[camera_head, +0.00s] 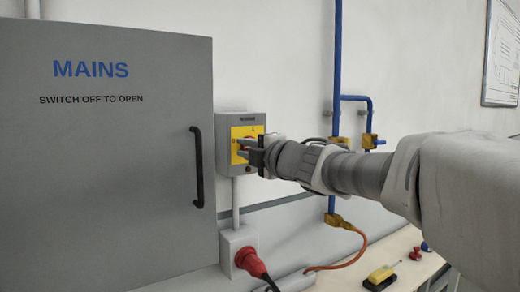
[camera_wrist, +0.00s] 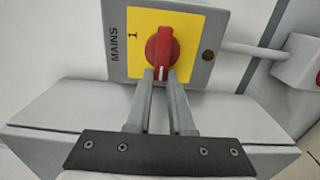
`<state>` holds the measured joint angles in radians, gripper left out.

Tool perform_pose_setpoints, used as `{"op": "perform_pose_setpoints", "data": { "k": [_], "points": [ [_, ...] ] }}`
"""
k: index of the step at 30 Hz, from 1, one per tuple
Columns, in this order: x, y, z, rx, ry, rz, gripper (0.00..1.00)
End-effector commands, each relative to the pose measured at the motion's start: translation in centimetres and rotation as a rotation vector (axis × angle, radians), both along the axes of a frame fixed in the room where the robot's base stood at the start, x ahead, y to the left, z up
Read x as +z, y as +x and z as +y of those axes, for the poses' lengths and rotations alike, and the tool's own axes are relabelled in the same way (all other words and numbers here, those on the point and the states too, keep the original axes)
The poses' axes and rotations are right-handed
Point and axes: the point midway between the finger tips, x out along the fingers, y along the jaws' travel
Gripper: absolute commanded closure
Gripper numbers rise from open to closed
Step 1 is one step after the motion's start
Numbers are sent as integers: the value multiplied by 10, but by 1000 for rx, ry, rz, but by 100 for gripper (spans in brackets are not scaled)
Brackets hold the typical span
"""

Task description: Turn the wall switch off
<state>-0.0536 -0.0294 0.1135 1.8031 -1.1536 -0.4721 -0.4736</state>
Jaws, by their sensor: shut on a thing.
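The wall switch (camera_head: 241,142) is a grey box with a yellow plate on the white wall, right of the mains cabinet. In the wrist view the switch box (camera_wrist: 205,41) carries a red rotary knob (camera_wrist: 161,53) on the yellow plate, with "MAINS" and a "1" printed beside it. A white mark on the knob points to the bottom of the picture. My gripper (camera_head: 244,147) reaches the switch from the right. In the wrist view my gripper (camera_wrist: 160,75) has its two fingers on either side of the knob's lower end, shut on it. The head view hides most of the knob behind the fingers.
The grey cabinet (camera_head: 108,190) reading "SWITCH OFF TO OPEN" has a black handle (camera_head: 197,168) close to the switch. A red plug (camera_head: 250,262) sits in a socket below. Blue pipes (camera_head: 337,75) run up the wall behind my arm. A yellow-handled tool (camera_head: 382,275) lies on the bench.

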Motion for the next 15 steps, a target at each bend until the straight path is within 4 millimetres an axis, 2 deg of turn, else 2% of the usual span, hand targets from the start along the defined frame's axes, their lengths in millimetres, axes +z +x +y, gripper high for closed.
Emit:
{"op": "perform_pose_setpoints", "data": {
  "k": [2,3,7,15],
  "points": [
    [-4,3,-5,-13,-4,8,100],
    [-4,3,-5,-13,-4,6,75],
    [-3,3,-5,-13,-3,6,51],
    [-1,1,-3,-6,0,2,50]
  ]
}}
